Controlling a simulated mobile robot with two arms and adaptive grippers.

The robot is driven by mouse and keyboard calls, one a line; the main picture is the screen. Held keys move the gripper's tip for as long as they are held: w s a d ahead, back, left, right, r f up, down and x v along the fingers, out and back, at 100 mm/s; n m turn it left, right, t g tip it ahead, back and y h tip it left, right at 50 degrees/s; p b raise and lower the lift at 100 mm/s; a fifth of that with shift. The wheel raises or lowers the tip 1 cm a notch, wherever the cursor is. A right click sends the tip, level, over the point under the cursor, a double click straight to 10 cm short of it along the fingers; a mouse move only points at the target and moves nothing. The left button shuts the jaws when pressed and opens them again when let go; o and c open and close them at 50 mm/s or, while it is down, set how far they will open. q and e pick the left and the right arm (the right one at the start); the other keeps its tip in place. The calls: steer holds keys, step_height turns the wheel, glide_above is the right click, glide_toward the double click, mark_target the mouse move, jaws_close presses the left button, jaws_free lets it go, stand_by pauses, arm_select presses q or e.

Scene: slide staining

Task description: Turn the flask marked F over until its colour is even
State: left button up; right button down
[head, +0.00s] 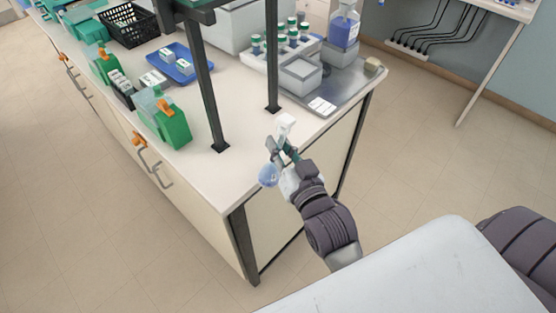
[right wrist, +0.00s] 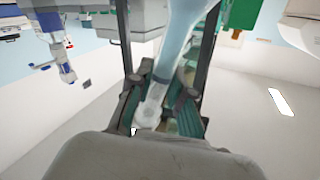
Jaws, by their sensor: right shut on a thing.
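My right gripper (head: 280,149) is shut on a flask, held in the air by the near corner of the bench. The flask's round, bluish body (head: 268,175) hangs at the lower left of the fingers in the head view. A white piece (head: 286,122) shows above the fingers, probably its neck or stopper end. In the right wrist view the flask's pale blue, long shape (right wrist: 180,38) runs between the fingers of the right gripper (right wrist: 160,100). No letter F is readable, and I cannot tell whether its colour is even. My left gripper is not in view.
The white bench (head: 180,172) has dark shelf posts (head: 209,105). Green containers (head: 172,122), a blue tray (head: 186,72) and a black basket (head: 130,30) stand on its left. A grey tray (head: 345,92) and a blue-liquid bottle (head: 344,30) are at the back right. The floor in front is clear.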

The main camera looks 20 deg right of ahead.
steer(key=shift+r+m, duration=0.2)
steer(key=shift+m, duration=0.4)
steer(key=m+p, duration=0.2)
steer(key=shift+r+m, duration=0.1)
steer(key=shift+m, duration=0.3)
steer(key=shift+m+p, duration=0.45)
steer(key=shift+m, duration=0.55)
steer(key=shift+m+p, duration=0.5)
steer(key=shift+m, duration=0.3)
steer(key=shift+m+p, duration=0.4)
steer(key=shift+m, duration=0.6)
steer(key=m+p, duration=0.1)
steer(key=m, duration=0.1)
steer(key=shift+m, duration=0.3)
steer(key=m+p, duration=0.1)
steer(key=m, duration=0.3)
steer(key=shift+m, duration=0.4)
steer(key=m+p, duration=0.1)
steer(key=m, duration=0.2)
steer(key=shift+f, duration=0.2)
steer(key=m, duration=0.2)
steer(key=shift+m, duration=0.3)
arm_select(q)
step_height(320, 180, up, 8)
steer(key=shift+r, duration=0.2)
